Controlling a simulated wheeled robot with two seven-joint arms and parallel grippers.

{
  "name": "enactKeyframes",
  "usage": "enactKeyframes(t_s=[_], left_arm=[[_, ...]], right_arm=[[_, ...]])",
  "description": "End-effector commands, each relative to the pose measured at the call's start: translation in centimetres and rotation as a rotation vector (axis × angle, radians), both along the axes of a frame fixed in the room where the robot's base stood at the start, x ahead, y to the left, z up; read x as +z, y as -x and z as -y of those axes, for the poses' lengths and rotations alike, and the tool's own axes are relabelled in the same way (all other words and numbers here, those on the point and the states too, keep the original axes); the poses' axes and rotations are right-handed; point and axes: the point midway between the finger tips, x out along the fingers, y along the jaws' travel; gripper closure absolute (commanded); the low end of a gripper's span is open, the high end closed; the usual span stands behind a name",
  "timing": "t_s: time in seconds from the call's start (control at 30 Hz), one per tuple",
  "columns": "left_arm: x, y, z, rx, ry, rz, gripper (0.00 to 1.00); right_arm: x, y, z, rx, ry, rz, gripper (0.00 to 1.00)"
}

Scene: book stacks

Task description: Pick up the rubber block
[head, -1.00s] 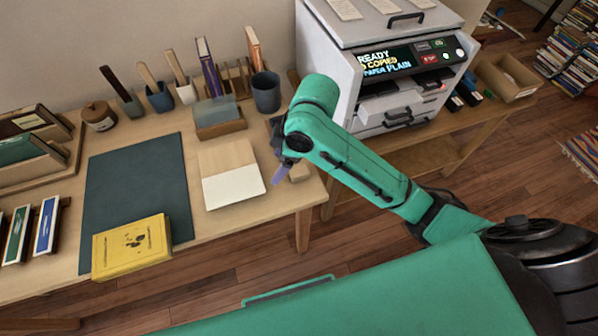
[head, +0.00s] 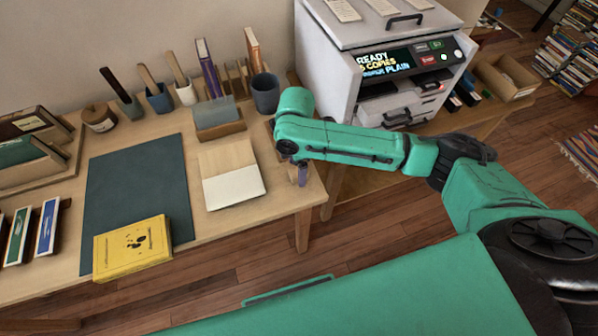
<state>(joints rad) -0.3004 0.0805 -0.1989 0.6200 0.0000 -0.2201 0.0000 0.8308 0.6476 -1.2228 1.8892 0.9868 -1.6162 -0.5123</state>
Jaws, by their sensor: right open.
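My right gripper (head: 300,175) points down at the right end of the desk (head: 262,222), beside the wood-and-white board. It is open; one purplish finger shows clearly, and the wrist hides much of the rest. A small pale block, possibly the rubber block, showed beside the fingers earlier. It is now largely hidden by the gripper, and I cannot tell whether the fingers touch it or stand around it. My left gripper is not in view.
A dark cup (head: 265,94), a card holder (head: 218,120) and the wood-and-white board (head: 230,175) lie left of the gripper. A yellow book (head: 132,248) overlaps a dark mat (head: 135,190). A printer (head: 395,75) stands to the right, behind my arm.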

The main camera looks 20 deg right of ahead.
Motion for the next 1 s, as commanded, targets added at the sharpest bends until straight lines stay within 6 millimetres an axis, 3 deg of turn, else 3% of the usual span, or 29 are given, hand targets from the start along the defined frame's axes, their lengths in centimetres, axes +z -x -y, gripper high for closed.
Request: enactKeyframes(t_s=[0.1, 0.33, 0.53, 0.57, 0.83, 1.0], left_arm=[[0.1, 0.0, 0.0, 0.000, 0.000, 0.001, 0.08], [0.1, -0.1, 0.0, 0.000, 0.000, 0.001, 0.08], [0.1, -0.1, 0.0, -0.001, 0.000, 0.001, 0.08], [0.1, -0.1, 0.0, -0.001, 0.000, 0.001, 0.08], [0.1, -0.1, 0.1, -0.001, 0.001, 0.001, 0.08], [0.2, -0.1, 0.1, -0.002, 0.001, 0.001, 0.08]], right_arm=[[-1.8, 0.0, 0.0, -0.001, 0.001, 0.000, 0.20], [-2.2, 0.0, 0.0, 0.000, 0.000, 0.002, 0.20], [-2.2, 0.0, 0.0, 0.000, 0.000, 0.002, 0.96], [-2.2, 0.0, 0.0, 0.000, 0.000, 0.002, 1.00], [-2.0, 0.0, 0.0, 0.000, 0.000, 0.003, 1.00], [-0.4, -0.1, 0.0, 0.000, -0.001, 0.005, 1.00]])
